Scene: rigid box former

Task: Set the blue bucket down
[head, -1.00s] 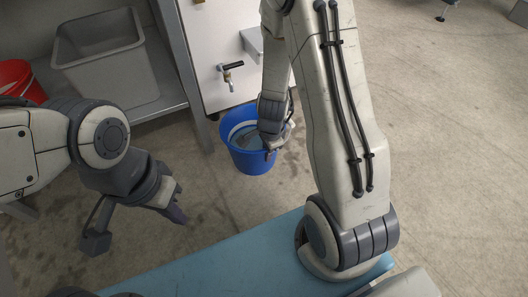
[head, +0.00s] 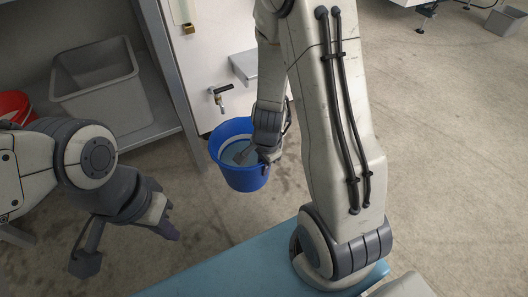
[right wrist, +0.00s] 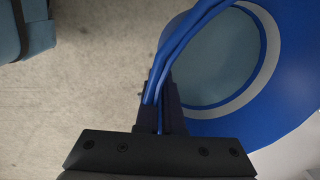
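The blue bucket (head: 240,178) is below the tap in the head view, upright, with greyish water showing inside. My right gripper (head: 266,154) is at its right side, shut on the blue handle or rim. In the right wrist view, dark fingers (right wrist: 160,98) close on thin blue strips of the bucket (right wrist: 275,110), whose pale inner ring and water show at upper right. Whether the bucket's bottom touches the floor cannot be told. My left gripper (head: 168,222) is left of the bucket, apart from it and empty; its finger opening is unclear.
A metal tap (head: 220,97) sticks out of a white panel behind the bucket. A grey bin (head: 100,90) stands on a shelf at upper left, beside a red container (head: 14,105). A blue surface (head: 240,270) lies in front.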

